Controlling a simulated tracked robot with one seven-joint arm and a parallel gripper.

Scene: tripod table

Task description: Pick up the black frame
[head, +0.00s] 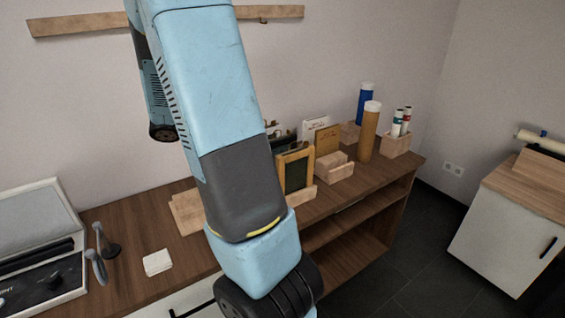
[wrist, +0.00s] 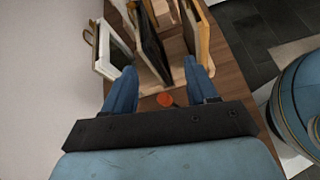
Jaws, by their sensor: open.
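The black frame (wrist: 152,45) stands upright and slightly tilted in the wrist view, between a white frame (wrist: 115,50) on the left and a wooden frame (wrist: 197,35) on the right. My gripper (wrist: 162,80) is open and empty, its two blue fingers spread on either side of the black frame's near end. Whether the fingers reach down past its edge, I cannot tell. In the head view my arm covers much of the table, and I cannot make out my fingers or clearly pick out the black frame there.
In the head view a wooden frame with a dark panel (head: 296,170) stands on the brown table (head: 130,225). A cork-coloured tube (head: 369,132), a blue tube (head: 365,103) and wooden boxes stand to its right. An orange round thing (wrist: 165,100) lies near my gripper.

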